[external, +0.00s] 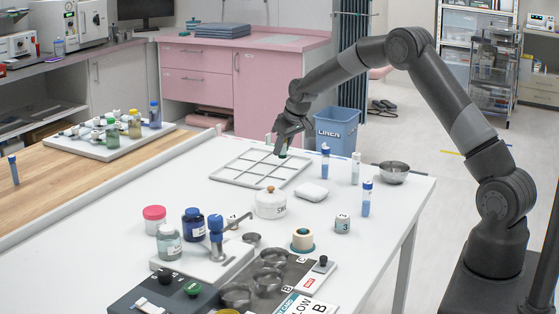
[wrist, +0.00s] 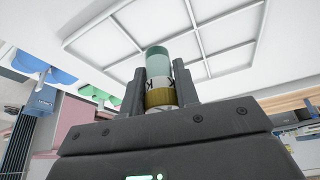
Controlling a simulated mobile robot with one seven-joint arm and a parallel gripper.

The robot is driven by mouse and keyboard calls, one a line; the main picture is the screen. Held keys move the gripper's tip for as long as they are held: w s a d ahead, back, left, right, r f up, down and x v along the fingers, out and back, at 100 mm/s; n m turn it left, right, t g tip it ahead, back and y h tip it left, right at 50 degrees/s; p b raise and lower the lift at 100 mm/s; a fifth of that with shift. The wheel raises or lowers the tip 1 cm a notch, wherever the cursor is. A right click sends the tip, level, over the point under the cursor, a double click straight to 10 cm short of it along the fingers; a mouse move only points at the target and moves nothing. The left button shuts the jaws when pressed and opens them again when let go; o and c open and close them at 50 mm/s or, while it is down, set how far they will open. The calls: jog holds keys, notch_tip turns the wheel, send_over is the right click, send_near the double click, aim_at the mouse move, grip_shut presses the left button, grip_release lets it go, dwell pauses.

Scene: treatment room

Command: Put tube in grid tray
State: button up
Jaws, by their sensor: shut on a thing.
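My gripper (external: 281,140) is shut on a tube (external: 283,151) over the back right part of the grid tray. In the wrist view, the tube (wrist: 158,68) sits between the two fingers (wrist: 160,78); it has a green end, a white label with dark lettering and a yellow band. The white grid tray (external: 235,183) lies on the white table with thin raised dividers, and its compartments look empty. The tray (wrist: 225,67) also shows behind the tube in the wrist view. I cannot tell whether the tube touches the tray.
Blue-capped tubes (external: 325,162) (external: 366,198) and a pale tube (external: 355,168) stand right of the tray. A white lidded pot (external: 270,204), a white rounded block (external: 311,193) and a metal bowl (external: 392,173) are nearby. Bottles, dishes and devices crowd the front.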

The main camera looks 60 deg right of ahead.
aim_at(279, 158)
jog(key=shift+w+a+f, duration=0.4)
jog(key=shift+w, duration=0.05)
jog(key=shift+f, duration=1.95)
jog(key=shift+f, duration=0.15)
jog(key=o, duration=1)
jog(key=shift+c, duration=0.2)
